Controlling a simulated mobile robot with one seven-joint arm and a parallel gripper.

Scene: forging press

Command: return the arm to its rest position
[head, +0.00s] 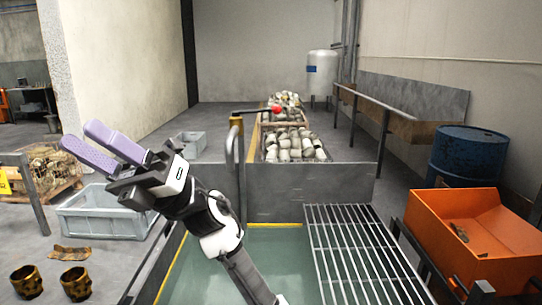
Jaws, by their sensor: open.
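My gripper (98,146) is in the left half of the head view, at the end of my black and white arm. Its two purple fingers are apart, with nothing between them. The arm rises from the bottom centre and leans up to the left. The gripper is raised and, in the picture, lies above the grey crate on the floor. It appears to touch nothing.
A grey plastic crate (100,222) stands at left, with two brass-coloured parts (52,283) in front. A metal grating (362,265) and an orange bin (475,240) are at right. A blue drum (467,156) stands behind the bin. Bins of metal billets (293,145) are beyond the low grey wall.

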